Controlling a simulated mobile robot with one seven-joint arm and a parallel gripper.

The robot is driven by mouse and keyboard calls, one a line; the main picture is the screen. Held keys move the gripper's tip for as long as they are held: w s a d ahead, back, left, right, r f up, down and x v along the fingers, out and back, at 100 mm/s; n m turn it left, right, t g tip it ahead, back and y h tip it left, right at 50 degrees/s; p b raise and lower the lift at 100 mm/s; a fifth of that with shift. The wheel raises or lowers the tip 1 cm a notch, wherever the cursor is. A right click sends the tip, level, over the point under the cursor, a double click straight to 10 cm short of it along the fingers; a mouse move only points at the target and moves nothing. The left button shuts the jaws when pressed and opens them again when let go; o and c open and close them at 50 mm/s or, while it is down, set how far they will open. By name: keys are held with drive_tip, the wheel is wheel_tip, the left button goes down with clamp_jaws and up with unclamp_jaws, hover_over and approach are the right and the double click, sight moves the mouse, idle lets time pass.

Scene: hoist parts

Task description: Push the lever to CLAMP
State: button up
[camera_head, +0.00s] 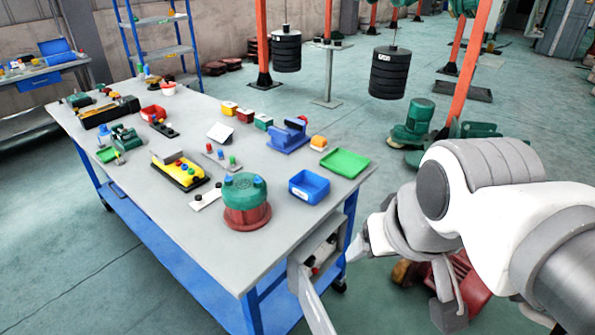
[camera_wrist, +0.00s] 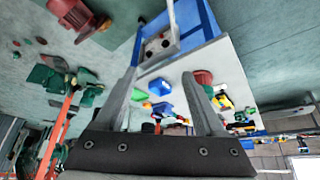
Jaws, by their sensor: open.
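My gripper (camera_head: 366,242) hangs in the air to the right of the table's near end. In the wrist view my gripper (camera_wrist: 160,74) has its two fingers spread, with nothing between them. A grey box (camera_head: 318,252) with dark round parts is fixed to the table's end, left of my gripper and apart from it. The box also shows beyond the fingers in the wrist view (camera_wrist: 157,46). A long pale bar (camera_head: 315,311) sticks out from the box; it may be the lever, but I cannot tell. No CLAMP marking is readable.
The table (camera_head: 280,222) holds a green-and-red round housing (camera_head: 246,204), a blue bin (camera_head: 309,187), a green tray (camera_head: 345,162) and a blue vise-like part (camera_head: 288,138). A red motor (camera_head: 470,285) stands on the floor below my arm. Black weights (camera_head: 390,73) hang behind.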

drive_tip(key=shift+w+f, duration=0.25)
drive_tip(key=shift+w, duration=0.15)
drive_tip(key=c, duration=0.5)
drive_tip(key=shift+m+g, duration=0.6)
drive_tip(key=shift+m, duration=0.2)
drive_tip(key=w+f+b, duration=0.1)
drive_tip(key=w, duration=0.1)
drive_tip(key=w+f, duration=0.1)
drive_tip(key=shift+w+a+f+b, duration=0.15)
drive_tip(key=shift+w+f+b, duration=0.15)
drive_tip(key=shift+w+b, duration=0.05)
clamp_jaws()
drive_tip(key=w+d+f+n+t+y+b, duration=0.2)
drive_tip(key=w+f+n, duration=0.5)
drive_tip(key=f+n, duration=0.5)
drive_tip(key=w+d+f+n+t+y+b, duration=0.2)
drive_tip(key=f+n, duration=1)
drive_tip(key=f, duration=1.2)
drive_tip(key=w+d+f+n+t+y+b, duration=0.2)
drive_tip(key=w+f+n+t+y+b, duration=0.3)
drive_tip(key=f, duration=1.3)
drive_tip(key=shift+w+d+f+n+y+b, duration=0.15)
drive_tip(key=shift+w+f+n+y+b, duration=0.2)
drive_tip(key=shift+w+n+y+b, duration=2.2)
drive_tip(key=shift+w+n+h+p, duration=0.75)
drive_tip(key=shift+w+n+p, duration=0.15)
drive_tip(key=shift+p, duration=0.15)
